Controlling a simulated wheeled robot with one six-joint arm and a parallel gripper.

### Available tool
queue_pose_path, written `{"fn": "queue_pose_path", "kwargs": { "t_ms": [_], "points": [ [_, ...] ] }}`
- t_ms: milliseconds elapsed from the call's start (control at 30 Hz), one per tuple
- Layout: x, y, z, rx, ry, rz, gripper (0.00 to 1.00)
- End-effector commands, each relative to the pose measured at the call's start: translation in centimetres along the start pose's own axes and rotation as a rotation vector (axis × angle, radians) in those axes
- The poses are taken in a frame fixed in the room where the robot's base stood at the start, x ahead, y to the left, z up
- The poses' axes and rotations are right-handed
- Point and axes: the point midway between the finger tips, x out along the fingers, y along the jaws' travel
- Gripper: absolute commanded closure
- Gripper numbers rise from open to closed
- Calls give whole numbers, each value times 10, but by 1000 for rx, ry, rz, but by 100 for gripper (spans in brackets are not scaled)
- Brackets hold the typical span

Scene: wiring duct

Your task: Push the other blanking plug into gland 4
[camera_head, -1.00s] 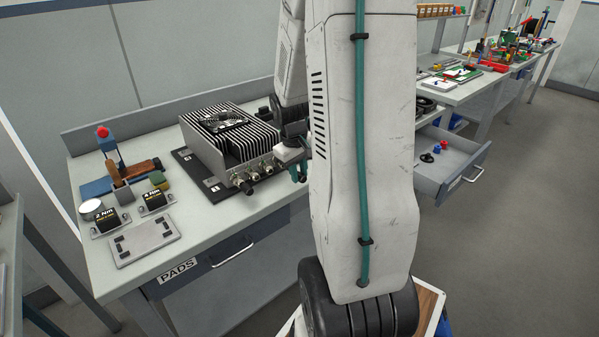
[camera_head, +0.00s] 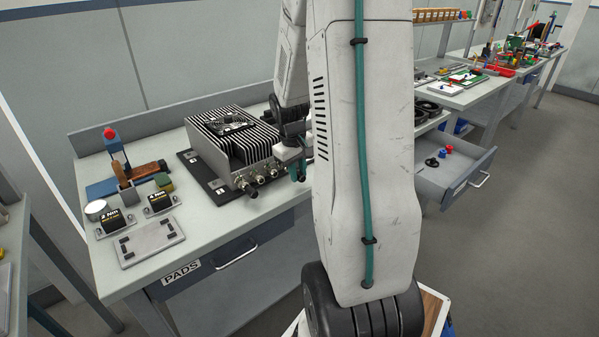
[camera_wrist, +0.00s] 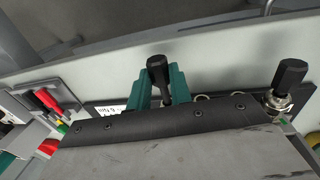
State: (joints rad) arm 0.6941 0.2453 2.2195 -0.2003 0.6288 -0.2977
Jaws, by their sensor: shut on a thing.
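The finned grey enclosure (camera_head: 238,146) stands on a black mat on the bench, with a row of metal glands (camera_head: 272,170) along its front side. A black blanking plug (camera_head: 249,191) sits in the gland at the near end; it also shows at the right in the wrist view (camera_wrist: 290,76). My gripper (camera_head: 298,171) is beside the far end of the gland row. In the wrist view my teal fingers (camera_wrist: 160,88) are shut on another black plug (camera_wrist: 157,66). Two empty gland rings (camera_wrist: 203,97) show between the plugs.
An open drawer (camera_head: 452,180) at the right holds black, blue and red parts.

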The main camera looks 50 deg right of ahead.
Motion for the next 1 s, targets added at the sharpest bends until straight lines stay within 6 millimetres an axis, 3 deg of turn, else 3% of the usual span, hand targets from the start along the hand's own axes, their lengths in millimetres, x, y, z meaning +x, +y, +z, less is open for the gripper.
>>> {"fn": "queue_pose_path", "kwargs": {
  "t_ms": [1000],
  "points": [
    [0, 0, -26, 0, 1, 0, 100]
  ]
}}
